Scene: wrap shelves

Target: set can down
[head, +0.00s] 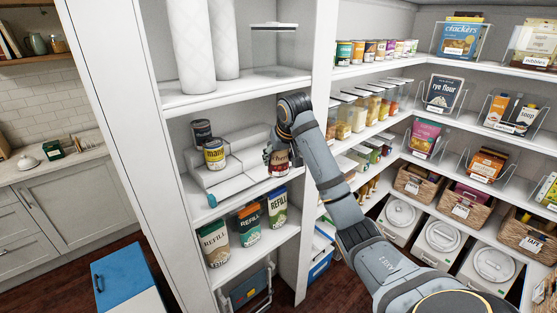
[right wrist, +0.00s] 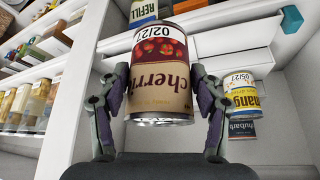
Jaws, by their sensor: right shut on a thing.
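My right gripper (head: 277,155) is shut on the cherry can (head: 279,168), which has a red and cream label. It holds the can at the right end of the middle shelf (head: 250,188), near its front. In the right wrist view the cherry can (right wrist: 160,85) sits between both fingers, its label reading upside down. I cannot tell whether the can touches the shelf. A yellow-labelled mango can (head: 214,157) and a dark rhubarb can (head: 201,130) stand to the left by a white stepped rack (head: 232,162). My left gripper is not in view.
A white upright panel (head: 301,200) stands close to the right of my gripper. Several refill packs (head: 249,224) stand on the shelf below. White rolls (head: 190,50) stand on the shelf above. The shelf front left of the can looks clear.

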